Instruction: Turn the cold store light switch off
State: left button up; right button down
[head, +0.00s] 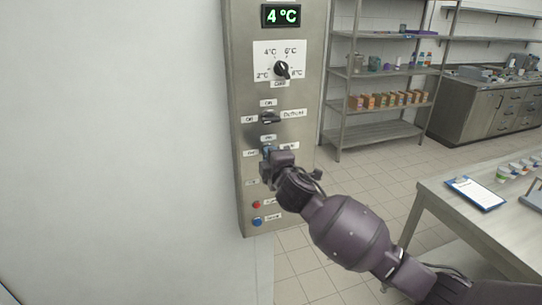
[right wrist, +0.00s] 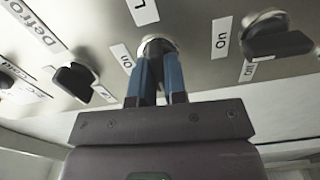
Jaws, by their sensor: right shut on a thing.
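The steel control panel (head: 239,90) stands at the left of the head view. Below the black Defrost knob (head: 270,118) is the row where my right gripper (head: 267,155) is, with its fingers at a switch there; its label is mostly covered. In the right wrist view, the blue fingers of my right gripper (right wrist: 160,88) are closed around that switch (right wrist: 157,45), and its round base shows between the fingertips. The fingers hide its handle, so its set position cannot be read. My left gripper is not in view.
Beside the held switch are the Defrost knob (right wrist: 73,78) and another black knob (right wrist: 278,36). Red (head: 257,204) and blue (head: 257,222) buttons sit low on the panel. A table (head: 437,198) with a clipboard (head: 475,193) stands at right; open floor lies behind.

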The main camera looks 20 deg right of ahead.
jog(key=shift+n, duration=0.6)
jog(key=c, duration=1.2)
grip_release()
jog(key=shift+o, duration=0.2)
jog(key=s+b, duration=0.1)
jog(key=s, duration=0.9)
jog(key=shift+s+d, duration=0.15)
jog(key=shift+s, duration=0.25)
